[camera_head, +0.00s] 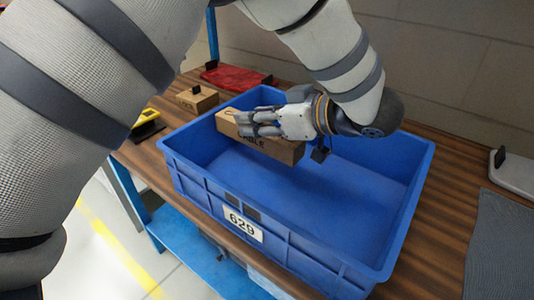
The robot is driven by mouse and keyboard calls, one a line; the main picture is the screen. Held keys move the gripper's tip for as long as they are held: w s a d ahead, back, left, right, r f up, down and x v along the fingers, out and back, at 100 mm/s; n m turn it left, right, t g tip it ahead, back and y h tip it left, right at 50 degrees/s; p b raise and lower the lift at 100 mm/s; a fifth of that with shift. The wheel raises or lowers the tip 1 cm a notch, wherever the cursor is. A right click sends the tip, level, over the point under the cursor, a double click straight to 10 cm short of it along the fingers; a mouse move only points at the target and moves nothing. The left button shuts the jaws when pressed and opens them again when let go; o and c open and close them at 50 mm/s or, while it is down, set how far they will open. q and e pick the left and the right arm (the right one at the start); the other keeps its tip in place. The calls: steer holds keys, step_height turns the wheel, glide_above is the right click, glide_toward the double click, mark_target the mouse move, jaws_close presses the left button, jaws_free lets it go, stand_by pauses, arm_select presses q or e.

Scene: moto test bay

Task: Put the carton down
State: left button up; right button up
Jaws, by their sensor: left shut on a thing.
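A brown carton (281,149) with dark printed letters is in the upper left part of the blue crate (330,255), close to its back left corner. My left gripper (243,125) is shut on the carton, its fingers lying across the upper side. The gripper hides part of the carton. I cannot tell whether the carton touches the crate's floor. My right gripper does not show in this view.
The crate, labelled 629, stands on a wooden bench (457,190) and is otherwise empty. A small brown box (197,99) and a red item (238,77) are behind it at left. A yellow item (146,126) lies left. A grey mat (500,250) lies right.

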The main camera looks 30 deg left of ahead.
mark_target(300, 150)
arm_select(q)
step_height(300, 150, down, 7)
steer(key=shift+f+b, duration=0.15)
steer(key=shift+b, duration=0.2)
steer(key=o, duration=1.3)
steer(key=shift+f, duration=0.1)
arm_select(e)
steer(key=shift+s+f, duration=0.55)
arm_select(q)
steer(key=shift+d+r, duration=0.1)
steer(key=shift+r, duration=0.2)
steer(key=v, duration=1.1)
steer(key=shift+s+d+r+b, duration=0.1)
steer(key=shift+d+r+b, duration=0.05)
steer(key=shift+d+b, duration=0.2)
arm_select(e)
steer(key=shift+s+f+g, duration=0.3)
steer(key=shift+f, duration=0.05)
